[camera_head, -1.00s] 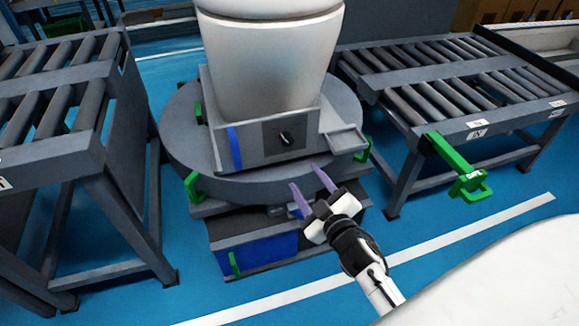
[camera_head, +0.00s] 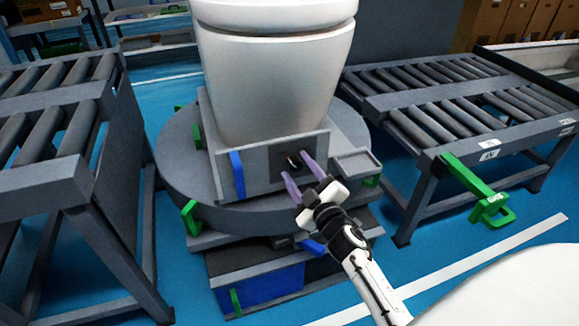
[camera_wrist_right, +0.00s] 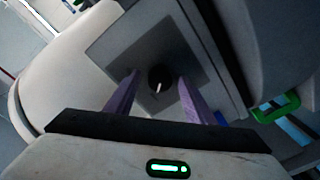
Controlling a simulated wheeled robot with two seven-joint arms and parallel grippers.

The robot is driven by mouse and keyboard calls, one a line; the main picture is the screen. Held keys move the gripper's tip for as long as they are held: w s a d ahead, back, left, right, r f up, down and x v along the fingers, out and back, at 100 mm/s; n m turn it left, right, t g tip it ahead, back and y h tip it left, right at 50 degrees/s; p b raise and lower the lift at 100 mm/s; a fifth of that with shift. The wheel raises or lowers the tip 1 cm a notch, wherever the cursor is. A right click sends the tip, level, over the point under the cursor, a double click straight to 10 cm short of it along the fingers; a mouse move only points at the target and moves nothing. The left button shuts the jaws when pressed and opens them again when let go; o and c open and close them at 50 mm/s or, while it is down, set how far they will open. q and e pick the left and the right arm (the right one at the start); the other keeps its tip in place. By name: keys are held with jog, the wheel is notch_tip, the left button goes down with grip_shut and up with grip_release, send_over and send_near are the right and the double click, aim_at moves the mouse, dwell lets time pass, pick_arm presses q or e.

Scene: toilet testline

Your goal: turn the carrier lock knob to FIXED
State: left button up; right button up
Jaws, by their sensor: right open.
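The carrier lock knob (camera_head: 293,161) is a small black dial with a light pointer mark, on a dark square plate on the front of the grey carrier (camera_head: 262,184). The white toilet (camera_head: 275,85) stands on this carrier. My right gripper (camera_head: 298,172) is open, its two purple fingers pointing at the plate, one on each side of the knob. In the right wrist view the knob (camera_wrist_right: 158,79) lies between and just beyond the fingertips; I cannot tell whether they touch it. Any lettering around the knob is not readable. My left gripper is not in view.
The carrier sits on a round grey turntable (camera_head: 178,168) with green brackets. Roller conveyors stand left (camera_head: 45,178) and right (camera_head: 425,103); a green handle (camera_head: 478,187) sticks out from the right one.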

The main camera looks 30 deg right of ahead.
jog(key=shift+w, duration=0.1)
jog(key=shift+c, duration=0.5)
jog(key=c, duration=1)
